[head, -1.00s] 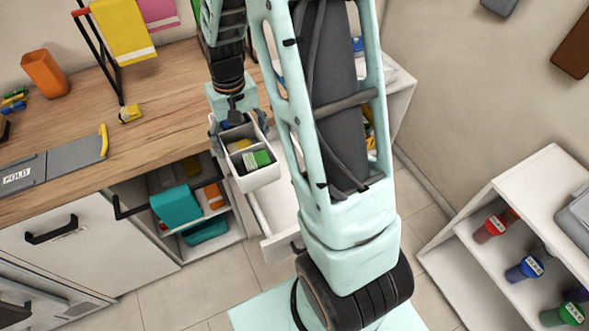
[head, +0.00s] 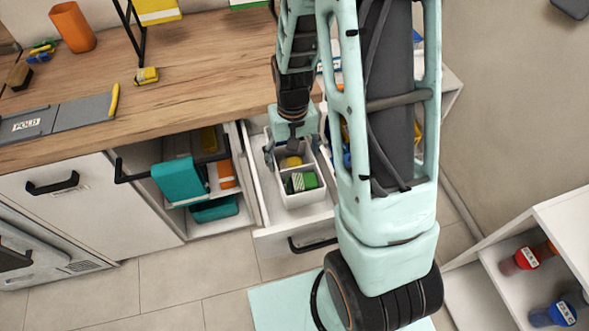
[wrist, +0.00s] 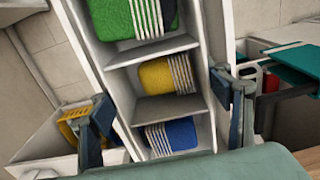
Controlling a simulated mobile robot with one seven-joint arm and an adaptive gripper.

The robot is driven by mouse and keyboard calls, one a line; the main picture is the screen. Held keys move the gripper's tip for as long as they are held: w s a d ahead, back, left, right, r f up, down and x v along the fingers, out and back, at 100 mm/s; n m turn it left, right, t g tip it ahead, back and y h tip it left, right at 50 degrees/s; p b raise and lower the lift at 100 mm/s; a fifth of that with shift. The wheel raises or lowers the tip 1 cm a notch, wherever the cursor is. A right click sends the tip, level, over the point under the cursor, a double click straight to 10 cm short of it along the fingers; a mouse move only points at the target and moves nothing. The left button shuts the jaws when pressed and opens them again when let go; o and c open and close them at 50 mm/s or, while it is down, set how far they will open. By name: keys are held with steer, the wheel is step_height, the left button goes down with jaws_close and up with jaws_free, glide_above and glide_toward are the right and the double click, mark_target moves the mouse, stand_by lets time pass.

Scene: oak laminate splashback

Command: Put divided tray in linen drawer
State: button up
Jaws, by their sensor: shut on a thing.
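The divided tray (head: 301,200) is white, with a green, a yellow and a blue item in separate compartments, clearest in the wrist view (wrist: 158,101). My gripper (head: 287,149) is shut on it at the far end; in the wrist view my gripper's fingers (wrist: 165,118) straddle its sides. The linen drawer (head: 272,239) is white, pulled open, with a black handle. In the head view the tray lies within the drawer's outline. I cannot tell whether it touches the drawer floor. My arm hides the drawer's right part.
The wooden worktop (head: 190,60) carries a folding board (head: 60,118) and an orange cup (head: 73,27). A white shelf with bottles (head: 527,257) stands at the right.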

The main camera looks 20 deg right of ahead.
steer(key=shift+s+f, duration=0.3)
steer(key=shift+f, duration=0.6)
steer(key=shift+f+b, duration=2.6)
steer(key=shift+f, duration=0.55)
steer(key=o, duration=1.4)
step_height(320, 180, up, 12)
